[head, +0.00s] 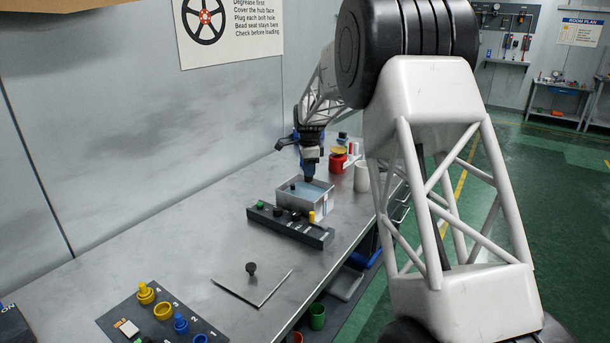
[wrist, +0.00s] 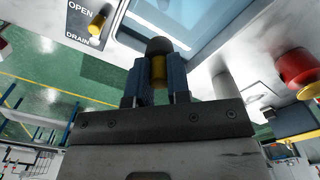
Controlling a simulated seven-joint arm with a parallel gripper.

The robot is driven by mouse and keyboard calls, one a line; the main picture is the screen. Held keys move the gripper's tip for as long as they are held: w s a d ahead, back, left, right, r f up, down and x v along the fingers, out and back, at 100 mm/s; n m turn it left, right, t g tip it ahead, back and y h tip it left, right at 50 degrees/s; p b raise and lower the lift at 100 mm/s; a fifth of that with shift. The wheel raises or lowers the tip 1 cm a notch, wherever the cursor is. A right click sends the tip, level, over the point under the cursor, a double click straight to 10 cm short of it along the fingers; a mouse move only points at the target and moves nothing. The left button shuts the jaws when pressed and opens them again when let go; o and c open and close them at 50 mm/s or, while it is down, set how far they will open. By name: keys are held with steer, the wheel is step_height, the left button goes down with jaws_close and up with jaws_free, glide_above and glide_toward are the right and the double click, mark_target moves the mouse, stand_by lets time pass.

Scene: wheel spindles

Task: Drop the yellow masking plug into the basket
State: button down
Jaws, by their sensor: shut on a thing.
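My gripper (head: 308,181) is above the grey box-shaped tank (head: 318,205) on the bench, pointing down. In the wrist view, my gripper (wrist: 158,82) has its blue fingers shut on a small yellow piece (wrist: 158,70) with a dark rounded end. It looks like the yellow masking plug; the fingers hide its sides. The tank, with a bluish surface inside, also shows in the wrist view (wrist: 125,30), just beyond the held piece. I cannot make out a separate basket. Another yellow plug (head: 146,291) stands on the dark numbered board (head: 118,315) at the lower left.
A dark strip (head: 290,230) with a green knob and dark knobs lies before the tank. A yellow handle (wrist: 97,25) is beside the OPEN/DRAIN label. A red can (head: 338,164) and white cup (head: 362,177) stand behind. A plate with a black knob (head: 251,268) lies nearer.

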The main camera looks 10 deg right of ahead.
steer(key=shift+w+d+f, duration=0.1)
steer(key=shift+w+d, duration=0.3)
steer(key=shift+w, duration=0.35)
steer(key=shift+w+d+f, duration=0.1)
steer(key=shift+w+d, duration=0.35)
steer(key=shift+w, duration=0.25)
steer(key=shift+w+d, duration=0.4)
steer(key=shift+w, duration=0.35)
steer(key=shift+f, duration=0.5)
steer(key=shift+f, duration=1.05)
steer(key=shift+f, duration=0.2)
steer(key=c, duration=1)
jaws_free()
steer(key=shift+r, duration=0.1)
step_height(320, 180, up, 8)
steer(key=shift+f, duration=0.2)
